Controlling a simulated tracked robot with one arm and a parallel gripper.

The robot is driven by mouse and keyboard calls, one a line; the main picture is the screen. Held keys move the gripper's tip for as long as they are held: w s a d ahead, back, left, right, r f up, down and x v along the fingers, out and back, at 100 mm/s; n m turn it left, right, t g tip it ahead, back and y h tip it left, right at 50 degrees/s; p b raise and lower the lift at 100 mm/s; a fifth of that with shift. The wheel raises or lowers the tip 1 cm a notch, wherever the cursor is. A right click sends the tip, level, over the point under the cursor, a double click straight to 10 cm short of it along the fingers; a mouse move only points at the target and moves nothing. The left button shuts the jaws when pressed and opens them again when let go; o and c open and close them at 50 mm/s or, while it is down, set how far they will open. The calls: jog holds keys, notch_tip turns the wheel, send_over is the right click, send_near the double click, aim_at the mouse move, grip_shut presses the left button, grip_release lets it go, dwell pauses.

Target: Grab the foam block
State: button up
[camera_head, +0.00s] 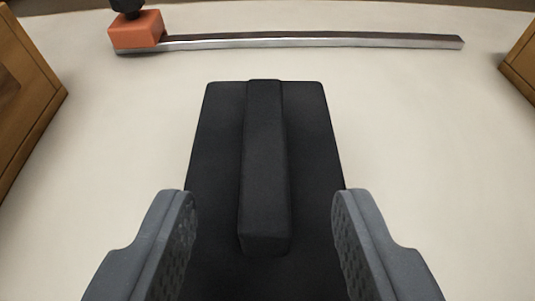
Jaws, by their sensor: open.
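A black foam-like block (265,165) lies in the middle of the view, a long narrow bar with a matte surface. It rests lengthwise on a wider flat black slab (313,150), and I cannot tell whether the two are one piece. My gripper (264,215) is open, with one grey textured jaw at the left and one at the right. The near part of the bar is between the jaws in the picture, with a gap on each side. I see no contact. The near end of the slab runs out of the bottom of the view.
A metal bar (310,40) lies across the pale floor (430,140) beyond the slab. An orange block with a black knob (137,30) sits at its left end. Wooden pieces stand at the left (25,90) and right (522,65) edges. The floor beside the slab is clear.

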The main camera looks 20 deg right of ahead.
aim_at(265, 165)
jog(key=shift+b+x, duration=1.1)
jog(key=shift+x, duration=2.15)
jog(key=shift+r, duration=0.15)
jog(key=shift+c, duration=0.3)
grip_shut()
